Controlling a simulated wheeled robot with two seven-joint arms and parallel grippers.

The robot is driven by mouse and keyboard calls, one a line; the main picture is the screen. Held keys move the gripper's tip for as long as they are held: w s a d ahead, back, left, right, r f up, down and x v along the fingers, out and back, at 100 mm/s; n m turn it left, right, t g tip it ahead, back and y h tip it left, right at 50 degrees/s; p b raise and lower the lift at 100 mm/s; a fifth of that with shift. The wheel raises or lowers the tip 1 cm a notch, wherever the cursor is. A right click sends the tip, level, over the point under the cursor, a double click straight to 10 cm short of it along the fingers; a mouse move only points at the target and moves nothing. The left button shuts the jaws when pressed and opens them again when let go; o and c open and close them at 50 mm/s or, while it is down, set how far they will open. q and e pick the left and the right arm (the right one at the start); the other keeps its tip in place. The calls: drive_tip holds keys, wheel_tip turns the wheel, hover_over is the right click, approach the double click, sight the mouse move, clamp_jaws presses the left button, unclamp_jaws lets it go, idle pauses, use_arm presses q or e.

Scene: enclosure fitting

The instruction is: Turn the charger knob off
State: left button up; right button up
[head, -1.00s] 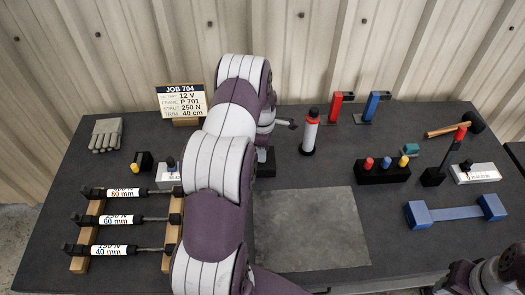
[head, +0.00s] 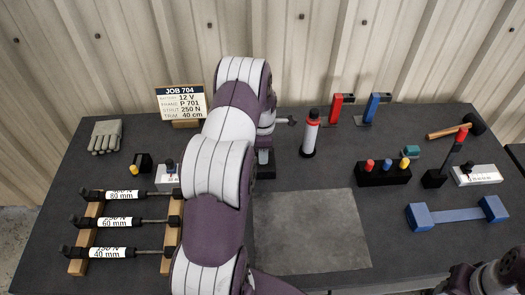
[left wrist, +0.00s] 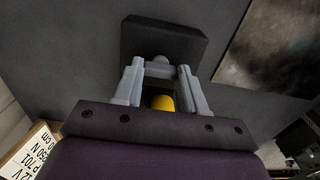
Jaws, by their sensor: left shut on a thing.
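My left gripper (left wrist: 162,88) is shut on a yellow-topped knob (left wrist: 162,103), whose yellow end shows between the two grey fingers in the left wrist view. Beyond the fingertips is a dark block (left wrist: 150,37) with a small grey round part. In the head view this block (head: 267,172) is partly hidden behind my left arm, and the fingers (head: 263,156) are just above it. No label reads on the block, and the knob's setting cannot be told. My right gripper is out of view; only part of its arm shows at the lower right.
A red-and-white cylinder (head: 310,134) stands right of the block. A grey mat (head: 312,232) lies in front. Racked struts (head: 110,222) and a white box (head: 169,177) are at left. A black holder (head: 383,175), blue bar (head: 456,213) and another white box (head: 480,176) are at right.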

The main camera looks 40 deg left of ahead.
use_arm(q)
drive_tip(key=o, duration=0.9)
drive_tip(key=shift+w+r, duration=0.15)
drive_tip(key=shift+o, duration=0.8)
wheel_tip(320, 180, up, 13)
drive_tip(key=b, duration=0.2)
drive_tip(key=shift+f, duration=0.2)
